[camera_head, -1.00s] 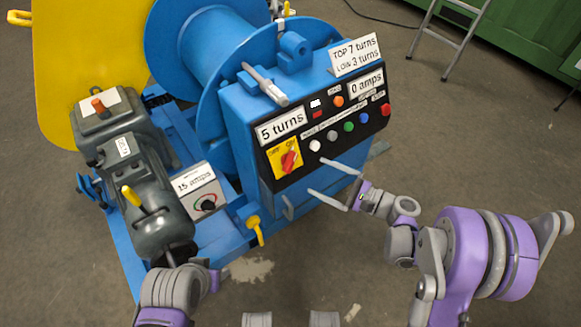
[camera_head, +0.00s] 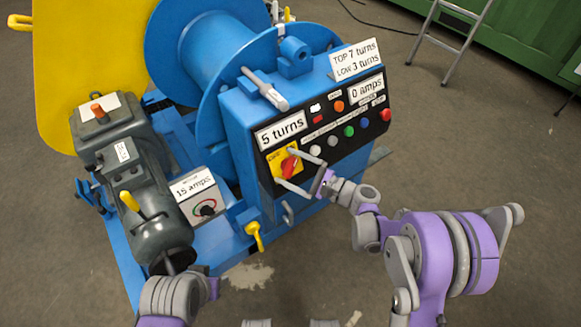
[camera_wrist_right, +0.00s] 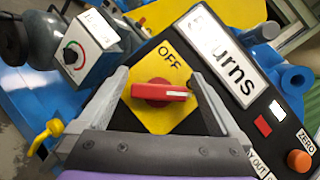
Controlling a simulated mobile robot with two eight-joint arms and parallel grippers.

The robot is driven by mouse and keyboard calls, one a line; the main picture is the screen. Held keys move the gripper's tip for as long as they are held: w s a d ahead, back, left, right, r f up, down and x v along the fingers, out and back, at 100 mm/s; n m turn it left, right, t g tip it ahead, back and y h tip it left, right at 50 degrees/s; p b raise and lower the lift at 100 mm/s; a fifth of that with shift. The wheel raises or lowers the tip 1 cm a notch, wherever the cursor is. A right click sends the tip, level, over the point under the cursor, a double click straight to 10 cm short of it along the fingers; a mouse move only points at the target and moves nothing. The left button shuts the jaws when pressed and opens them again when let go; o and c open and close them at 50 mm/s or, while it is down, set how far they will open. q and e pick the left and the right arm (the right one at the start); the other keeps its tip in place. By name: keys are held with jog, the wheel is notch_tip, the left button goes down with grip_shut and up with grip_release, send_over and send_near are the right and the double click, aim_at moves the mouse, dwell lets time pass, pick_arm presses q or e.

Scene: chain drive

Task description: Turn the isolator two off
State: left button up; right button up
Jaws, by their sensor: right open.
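The isolator two is most likely the red rotary handle (camera_head: 289,166) on a yellow plate (camera_head: 280,155) at the panel's lower left; no number on it is readable. In the right wrist view the red handle (camera_wrist_right: 160,92) lies crosswise, its pale-marked end pointing right, with OFF printed above it on the plate. My right gripper (camera_head: 283,165) is open, its fingers on either side of the handle; the right finger is very close to the handle's end, and I cannot tell if they touch. My left wrist is at the lower left; its fingers are not clear.
The blue panel box (camera_head: 240,120) carries a "5 turns" display (camera_head: 281,130), several push buttons and a "0 amps" display (camera_head: 367,88). A grey motor (camera_head: 140,190) and a "15 amps" dial box (camera_head: 196,188) stand to the left. A yellow-handled lever (camera_head: 253,231) projects below the panel.

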jog(key=c, duration=1.2)
jog(key=shift+n, duration=0.3)
jog(key=n+g+p, duration=0.1)
jog(key=n+g, duration=0.2)
jog(key=n, duration=0.2)
jog(key=shift+s+h+p, duration=0.1)
jog(key=shift+h+p, duration=0.2)
jog(key=n+g+h+p, duration=0.1)
jog(key=n, duration=0.1)
jog(key=n+g, duration=0.1)
jog(key=n, duration=0.1)
jog(key=shift+s+f+n+h+p, duration=0.1)
jog(key=shift+n+h+p, duration=0.2)
jog(key=shift+h+p, duration=0.1)
jog(key=n+h+p, duration=0.1)
jog(key=n, duration=0.1)
jog(key=n+g+h, duration=0.1)
jog(key=n+h, duration=0.1)
jog(key=shift+f+p, duration=0.2)
jog(key=shift+p, duration=0.2)
jog(key=shift+d+f+n+h+p, duration=0.15)
jog(key=shift+n+h+p, duration=0.3)
jog(key=shift+n+h, duration=0.7)
jog(key=shift+n, duration=0.45)
